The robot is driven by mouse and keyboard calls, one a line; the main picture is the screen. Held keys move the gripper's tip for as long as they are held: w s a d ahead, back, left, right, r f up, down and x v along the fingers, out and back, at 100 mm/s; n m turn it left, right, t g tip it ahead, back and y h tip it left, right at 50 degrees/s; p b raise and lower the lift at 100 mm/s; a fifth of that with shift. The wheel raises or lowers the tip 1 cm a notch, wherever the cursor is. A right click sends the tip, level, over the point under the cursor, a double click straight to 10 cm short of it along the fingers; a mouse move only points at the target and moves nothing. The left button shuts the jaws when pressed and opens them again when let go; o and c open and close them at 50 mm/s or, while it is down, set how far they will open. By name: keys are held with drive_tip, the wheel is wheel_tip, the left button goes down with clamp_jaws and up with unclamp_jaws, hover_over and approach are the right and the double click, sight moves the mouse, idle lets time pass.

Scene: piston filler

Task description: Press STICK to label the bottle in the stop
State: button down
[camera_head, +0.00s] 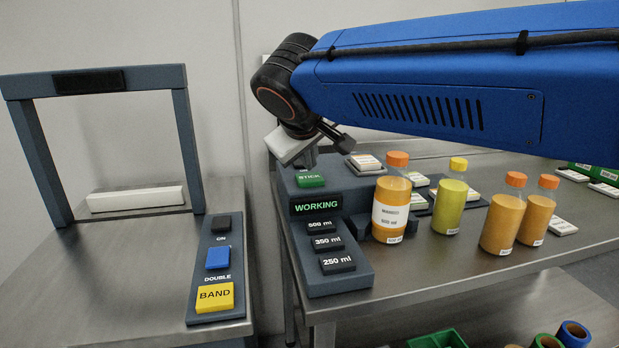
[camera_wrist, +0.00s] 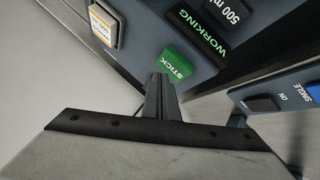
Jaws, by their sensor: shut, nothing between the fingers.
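The green STICK button (camera_head: 310,179) is on the grey labeller panel at the back left of the right-hand table. It also shows in the wrist view (camera_wrist: 178,64), just beyond my fingertips. My gripper (camera_wrist: 158,82) is shut and empty, its tips at or very near the button; I cannot tell whether they touch. In the head view my gripper (camera_head: 309,160) is over the button. A green-lit WORKING display (camera_head: 316,206) sits below the button. A bottle of orange liquid with an orange cap (camera_head: 391,200) stands upright against the panel's stop, with a white label on its front.
Black 500 ml (camera_head: 320,225), 350 ml (camera_head: 327,242) and 250 ml (camera_head: 337,262) buttons sit nearer the front. A yellow-capped bottle (camera_head: 450,205) and two orange-capped bottles (camera_head: 502,220) stand to the right. The left table carries a frame (camera_head: 183,130) and a BAND button (camera_head: 215,296).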

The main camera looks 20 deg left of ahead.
sight(309, 180)
drive_tip(key=shift+r, duration=0.1)
drive_tip(key=shift+r, duration=2.4)
